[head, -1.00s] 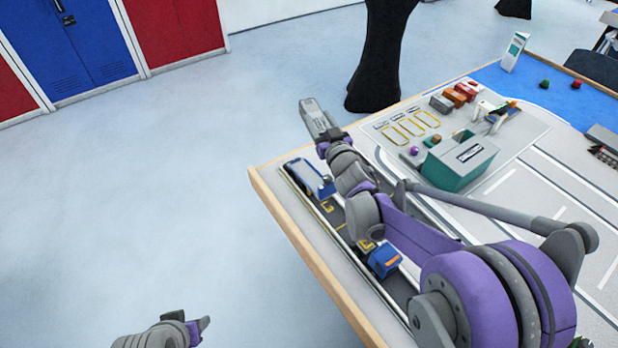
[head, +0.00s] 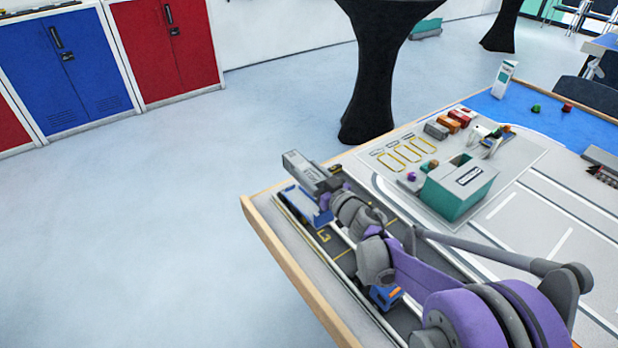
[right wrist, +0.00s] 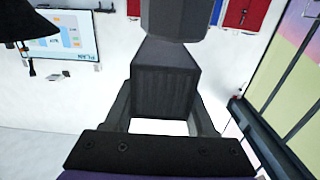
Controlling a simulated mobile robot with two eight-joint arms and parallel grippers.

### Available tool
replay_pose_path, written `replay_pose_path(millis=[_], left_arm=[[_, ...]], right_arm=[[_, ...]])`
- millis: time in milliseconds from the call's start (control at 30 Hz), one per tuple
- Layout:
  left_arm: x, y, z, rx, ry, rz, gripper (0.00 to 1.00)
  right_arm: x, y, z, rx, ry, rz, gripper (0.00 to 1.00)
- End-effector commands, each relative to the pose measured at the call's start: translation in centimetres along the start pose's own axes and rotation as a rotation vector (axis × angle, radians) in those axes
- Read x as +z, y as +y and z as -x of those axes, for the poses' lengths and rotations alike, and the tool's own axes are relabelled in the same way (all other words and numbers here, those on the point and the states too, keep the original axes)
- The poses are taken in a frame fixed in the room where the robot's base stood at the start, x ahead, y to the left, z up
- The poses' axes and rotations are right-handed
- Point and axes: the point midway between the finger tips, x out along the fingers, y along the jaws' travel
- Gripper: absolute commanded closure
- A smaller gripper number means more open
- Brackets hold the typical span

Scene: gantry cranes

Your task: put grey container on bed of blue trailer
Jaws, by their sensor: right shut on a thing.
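The grey container (head: 302,167) is held in my right gripper (head: 328,180). In the right wrist view the dark ribbed box (right wrist: 165,88) sits between the two fingers (right wrist: 165,118). In the head view it is just above the blue trailer (head: 308,207), near the table's far left corner. The container and gripper partly cover the trailer's bed. I cannot tell whether the container touches the bed. My left gripper is out of the head view.
A blue vehicle (head: 385,298) stands in the same lane, partly behind my right arm. A teal box (head: 458,188) and several small containers (head: 450,122) are on the pad to the right. The wooden table edge (head: 290,262) runs close along the lane's left.

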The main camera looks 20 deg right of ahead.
Motion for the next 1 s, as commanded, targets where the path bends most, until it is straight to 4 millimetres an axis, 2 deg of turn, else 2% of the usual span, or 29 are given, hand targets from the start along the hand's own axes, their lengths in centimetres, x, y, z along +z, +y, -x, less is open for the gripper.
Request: replay_pose_path(millis=[33,100,833,867,1000], left_arm=[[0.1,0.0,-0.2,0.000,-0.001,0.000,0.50],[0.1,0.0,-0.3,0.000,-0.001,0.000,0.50],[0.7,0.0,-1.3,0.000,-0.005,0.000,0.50],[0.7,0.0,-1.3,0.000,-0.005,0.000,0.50],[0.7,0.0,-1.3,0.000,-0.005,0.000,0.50]], right_arm=[[1.0,0.0,-0.1,0.000,0.000,0.000,1.00],[1.6,0.0,0.0,0.000,0.000,0.000,1.00],[2.8,0.0,0.0,0.000,0.000,0.000,1.00],[2.8,0.0,0.0,0.000,0.000,0.001,0.42],[2.8,0.0,0.0,0.001,0.000,0.001,0.17]])
